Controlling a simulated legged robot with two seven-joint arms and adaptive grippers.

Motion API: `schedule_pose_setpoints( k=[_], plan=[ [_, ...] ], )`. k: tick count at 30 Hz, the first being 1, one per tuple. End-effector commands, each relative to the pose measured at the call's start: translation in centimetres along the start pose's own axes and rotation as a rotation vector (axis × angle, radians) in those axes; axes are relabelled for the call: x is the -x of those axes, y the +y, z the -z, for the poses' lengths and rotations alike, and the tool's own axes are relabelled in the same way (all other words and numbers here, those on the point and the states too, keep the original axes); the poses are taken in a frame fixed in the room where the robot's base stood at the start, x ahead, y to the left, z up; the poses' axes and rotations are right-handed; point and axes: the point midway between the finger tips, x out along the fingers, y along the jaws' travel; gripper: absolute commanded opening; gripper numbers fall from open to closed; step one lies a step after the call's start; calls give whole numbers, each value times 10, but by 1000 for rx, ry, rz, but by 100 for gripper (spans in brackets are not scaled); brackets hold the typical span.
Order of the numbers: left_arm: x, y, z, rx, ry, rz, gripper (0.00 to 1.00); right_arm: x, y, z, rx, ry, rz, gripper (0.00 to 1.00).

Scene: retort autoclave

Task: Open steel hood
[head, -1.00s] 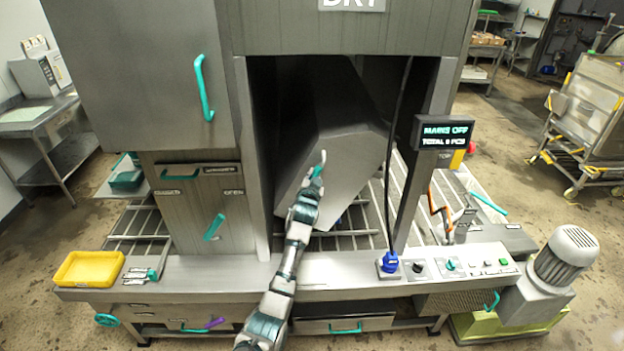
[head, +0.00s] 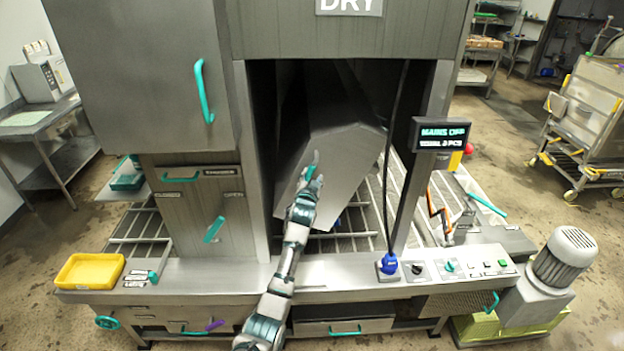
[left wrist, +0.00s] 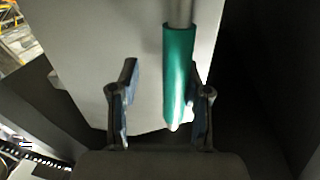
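The steel hood (head: 348,160) is a grey angled panel inside the dark machine opening, in the middle of the head view. Its bare face also fills the upper left of the left wrist view (left wrist: 100,50). A teal handle (left wrist: 180,75) with a bare metal upper end stands in front of it. The handle lies close to the right finger; contact is unclear. My right gripper is not seen.
A roller bed (head: 375,215) runs under the hood. Steel posts frame the opening, and a dark cable (head: 392,160) hangs at its right. A control panel (head: 455,268), a display (head: 440,134) and a yellow tray (head: 90,270) stand along the front and sides.

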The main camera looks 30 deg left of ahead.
Motion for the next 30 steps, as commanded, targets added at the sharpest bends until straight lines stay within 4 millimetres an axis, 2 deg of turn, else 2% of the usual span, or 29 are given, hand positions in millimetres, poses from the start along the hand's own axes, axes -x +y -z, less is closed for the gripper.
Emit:
schedule_pose_setpoints(
  k=[6,10,24,30],
  plan=[
    [1,3,-2,-1,-5,-5,41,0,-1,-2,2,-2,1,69],
    [10,4,-2,-1,-4,-4,41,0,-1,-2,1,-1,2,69],
    [99,2,-1,0,1,-2,41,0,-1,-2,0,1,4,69],
    [117,-1,-3,2,-1,-2,41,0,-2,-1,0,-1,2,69]
  ],
)
